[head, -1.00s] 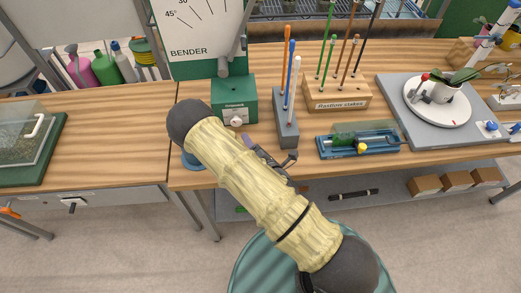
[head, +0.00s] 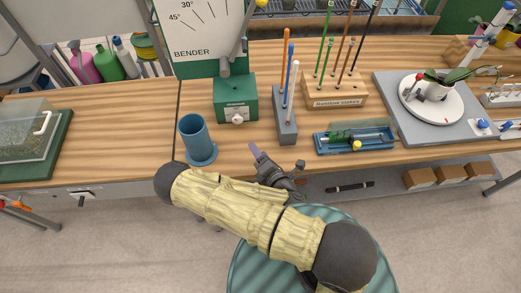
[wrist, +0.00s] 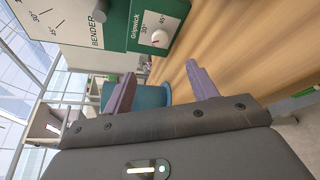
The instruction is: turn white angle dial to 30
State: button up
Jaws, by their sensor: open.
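The white angle dial (head: 237,119) is a small round knob on the front of the green box (head: 235,90) below the BENDER board. In the wrist view the dial (wrist: 157,40) sits on a white face marked 30° and 45°. A small red mark shows on it, but I cannot read its exact setting. My gripper (head: 258,152) is at the bench's front edge, in front of and below the dial, touching nothing that I can see. In the wrist view its purple fingers (wrist: 160,88) are spread wide and empty, with the dial beyond them.
A blue cup (head: 195,137) stands left of the dial, near the front edge. A grey block (head: 286,128) holding upright rods stands just right of the green box. The BENDER board (head: 205,25) rises behind. A blue tray (head: 340,147) lies further right.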

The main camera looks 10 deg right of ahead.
dwell(0.3)
jog(key=shift+w+a+m, duration=0.15)
jog(key=shift+w+m, duration=0.05)
jog(key=shift+m, duration=0.1)
jog(key=a+r+m+h+b, duration=0.2)
jog(key=a+m+h+b, duration=0.6)
jog(key=m, duration=1.5)
jog(key=shift+s+a+r+g, duration=0.2)
jog(key=shift+a+r+g, duration=0.2)
jog(key=shift+a, duration=0.75)
jog(key=shift+w+d+f, duration=0.1)
jog(key=shift+d, duration=0.05)
jog(key=p, duration=0.2)
send_near(237, 121)
jog(key=x, duration=0.9)
